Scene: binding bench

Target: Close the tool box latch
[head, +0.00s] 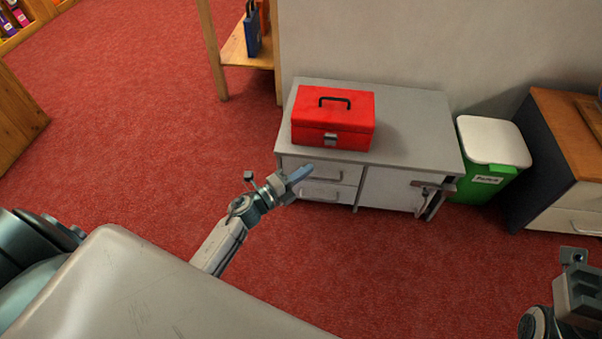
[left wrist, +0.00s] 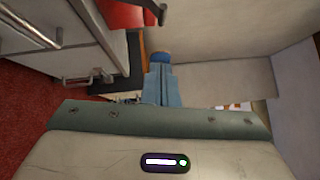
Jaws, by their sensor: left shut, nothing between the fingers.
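The red tool box (head: 350,105) stands upright on the grey cabinet, lid down, with a black handle on top. A bit of red, likely the tool box (left wrist: 120,14), shows at the top there. My right gripper (head: 577,272) is at the lower right; its fingertips are unclear.
The grey cabinet (head: 415,130) has drawer handles in front and bare top right of the box. A green bin with a white lid (head: 492,140) and a wooden-topped cabinet (head: 560,125) stand to the right. Red carpet (head: 130,120) is open on the left.

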